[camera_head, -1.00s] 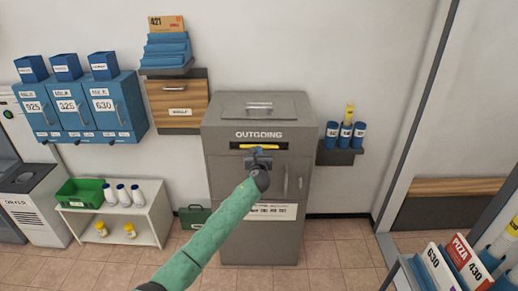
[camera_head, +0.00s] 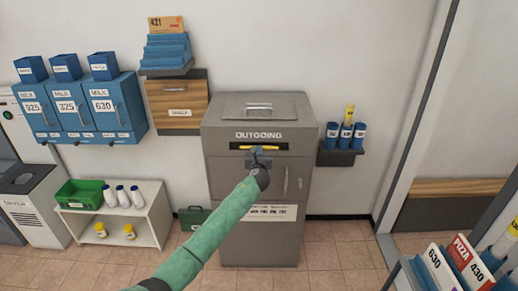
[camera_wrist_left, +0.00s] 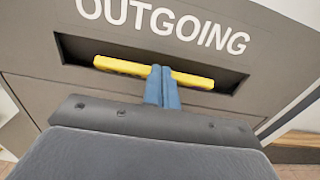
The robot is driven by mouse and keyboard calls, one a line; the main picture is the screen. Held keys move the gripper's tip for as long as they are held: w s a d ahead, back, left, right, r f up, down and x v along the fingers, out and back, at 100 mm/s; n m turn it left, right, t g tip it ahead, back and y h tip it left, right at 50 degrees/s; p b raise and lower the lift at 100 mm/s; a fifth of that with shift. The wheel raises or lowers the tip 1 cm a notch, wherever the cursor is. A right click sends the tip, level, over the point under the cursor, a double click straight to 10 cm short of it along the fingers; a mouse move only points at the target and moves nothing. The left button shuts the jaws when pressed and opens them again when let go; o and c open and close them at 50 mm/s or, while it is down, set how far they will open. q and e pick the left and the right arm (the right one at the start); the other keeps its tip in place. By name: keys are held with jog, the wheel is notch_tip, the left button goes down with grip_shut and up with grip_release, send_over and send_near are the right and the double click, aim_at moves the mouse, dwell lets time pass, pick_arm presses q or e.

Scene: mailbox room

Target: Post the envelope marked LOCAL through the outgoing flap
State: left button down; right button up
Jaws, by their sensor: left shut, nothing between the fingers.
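The grey outgoing box (camera_head: 257,178) stands against the wall, with OUTGOING printed above its dark slot (camera_head: 235,145). A yellow bar (camera_head: 258,148) lies across the slot; it also shows in the left wrist view (camera_wrist_left: 198,80). I cannot tell whether it is part of the flap or something in the slot. My left gripper (camera_head: 259,154) is at the slot. Its blue fingers (camera_wrist_left: 162,80) are shut, empty, and cover the middle of the bar; I cannot tell whether they touch it. No envelope marked LOCAL can be made out. My right gripper is out of view.
A wall shelf with blue holders (camera_head: 342,150) is right of the box. A wooden drawer unit (camera_head: 178,98) and blue milk boxes (camera_head: 113,112) hang left. A low white shelf (camera_head: 150,215) stands at left. A rack with marked items (camera_head: 440,268) is at lower right.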

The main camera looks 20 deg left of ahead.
pick_arm(q)
jog(key=shift+w+a+f+b, duration=0.15)
jog(key=shift+w+f+b, duration=0.2)
jog(key=shift+w+f, duration=0.15)
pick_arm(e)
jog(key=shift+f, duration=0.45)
